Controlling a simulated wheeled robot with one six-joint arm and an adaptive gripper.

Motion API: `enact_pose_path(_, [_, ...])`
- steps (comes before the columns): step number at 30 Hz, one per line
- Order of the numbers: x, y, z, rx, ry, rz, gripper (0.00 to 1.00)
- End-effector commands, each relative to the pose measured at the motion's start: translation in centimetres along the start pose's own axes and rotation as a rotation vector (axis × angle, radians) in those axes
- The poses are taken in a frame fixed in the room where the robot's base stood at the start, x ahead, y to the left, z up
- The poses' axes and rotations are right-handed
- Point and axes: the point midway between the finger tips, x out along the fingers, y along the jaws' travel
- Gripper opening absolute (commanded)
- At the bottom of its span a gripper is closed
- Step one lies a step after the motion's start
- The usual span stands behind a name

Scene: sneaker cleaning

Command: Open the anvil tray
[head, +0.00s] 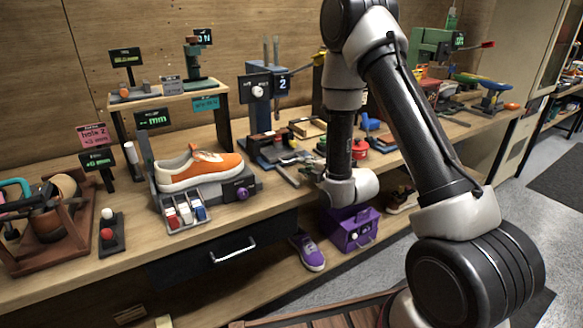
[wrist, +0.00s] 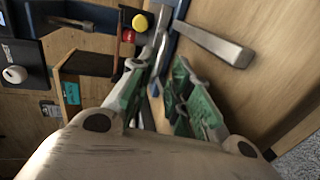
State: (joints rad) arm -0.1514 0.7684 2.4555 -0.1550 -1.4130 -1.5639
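A blue press (head: 259,90) with a white knob and a number 2 display stands at the back middle of the bench. Its low dark blue base (head: 266,158) reaches forward; I cannot tell for sure which part is the anvil tray. My gripper (head: 308,172) is low over the bench at the right front of this base. In the wrist view my gripper (wrist: 161,72) has its green-padded fingers apart, with a gap between the tips. A grey metal bar (wrist: 215,43) lies just beyond the fingers. The fingers hide part of what lies beneath them.
A black drawer (head: 222,248) with a silver handle is under the bench. A purple box (head: 349,231) and purple shoe (head: 308,252) are on the lower shelf.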

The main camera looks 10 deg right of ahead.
Motion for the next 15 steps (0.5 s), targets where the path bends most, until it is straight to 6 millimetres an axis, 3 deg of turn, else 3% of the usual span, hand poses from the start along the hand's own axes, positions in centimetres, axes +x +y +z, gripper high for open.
enact_pose_path(5, [0.9, -0.5, -0.3, -0.029, 0.007, 0.024, 0.19])
enact_pose_path(15, [6.3, -0.3, -0.3, -0.027, 0.006, 0.022, 0.19])
